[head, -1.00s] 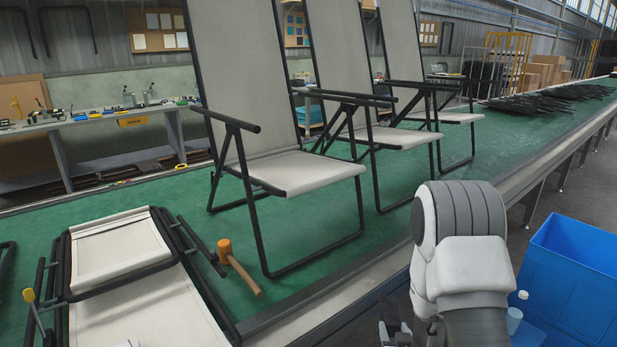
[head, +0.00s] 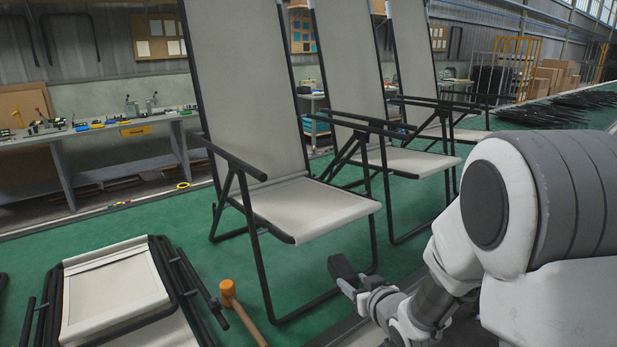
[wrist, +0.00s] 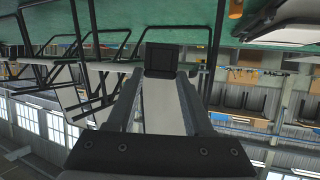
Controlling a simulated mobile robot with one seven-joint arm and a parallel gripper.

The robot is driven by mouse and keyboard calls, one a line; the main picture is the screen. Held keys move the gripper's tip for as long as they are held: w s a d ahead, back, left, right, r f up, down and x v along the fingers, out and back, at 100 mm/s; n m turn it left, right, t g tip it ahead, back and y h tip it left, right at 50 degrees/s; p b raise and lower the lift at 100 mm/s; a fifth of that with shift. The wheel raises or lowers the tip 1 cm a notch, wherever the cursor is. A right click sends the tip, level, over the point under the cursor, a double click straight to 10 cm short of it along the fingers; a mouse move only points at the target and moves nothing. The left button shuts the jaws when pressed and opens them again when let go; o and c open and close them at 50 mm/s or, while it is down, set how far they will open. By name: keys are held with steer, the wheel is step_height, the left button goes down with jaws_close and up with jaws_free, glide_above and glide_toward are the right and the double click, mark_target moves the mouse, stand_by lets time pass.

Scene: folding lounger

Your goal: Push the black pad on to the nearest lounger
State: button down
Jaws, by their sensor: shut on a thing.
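The black pad (head: 341,268) is a small dark block held at the tips of my gripper (head: 350,287). In the wrist view the pad (wrist: 161,60) sits between the two finger ends, and the gripper is shut on it. The nearest lounger (head: 308,208) stands upright and unfolded on the green surface, with a pale seat and back and a black tube frame. The pad is low beside its front right leg, near the foot bar. I cannot tell whether it touches the frame. My arm hides part of the conveyor edge.
A folded lounger (head: 115,292) lies at the lower left, with an orange mallet (head: 238,308) beside it. Two more upright loungers (head: 352,75) (head: 413,60) stand behind the nearest one. A workbench (head: 95,135) with tools runs along the back left.

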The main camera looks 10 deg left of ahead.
steer(key=s+a+r+n+g+y+p, duration=0.1)
steer(key=a+r+p, duration=0.1)
steer(key=r, duration=0.6)
steer(key=s+a+r+n+g+y+p, duration=0.1)
steer(key=a+r, duration=0.3)
steer(key=r, duration=0.4)
steer(key=s+a+r+n+y+p, duration=0.1)
steer(key=s+a+r+p, duration=0.2)
steer(key=r, duration=0.5)
steer(key=shift+s+a+r+n+g+p, duration=0.25)
steer(key=shift+n+g+p, duration=0.15)
steer(key=shift+p, duration=0.15)
steer(key=shift+d+r+p, duration=0.1)
steer(key=shift+d+p, duration=0.05)
steer(key=shift+p, duration=0.15)
steer(key=shift+w+a+f+p, duration=0.15)
steer(key=shift+w+a, duration=0.8)
steer(key=shift+a, duration=0.2)
steer(key=shift+w+a+f+p, duration=0.1)
steer(key=shift+w+a+p, duration=0.05)
steer(key=shift+w+a, duration=0.85)
steer(key=shift+a, duration=0.25)
steer(key=shift+w+a, duration=0.3)
steer(key=shift+w+a, duration=0.1)
steer(key=shift+w+a, duration=0.3)
steer(key=shift+a, duration=0.05)
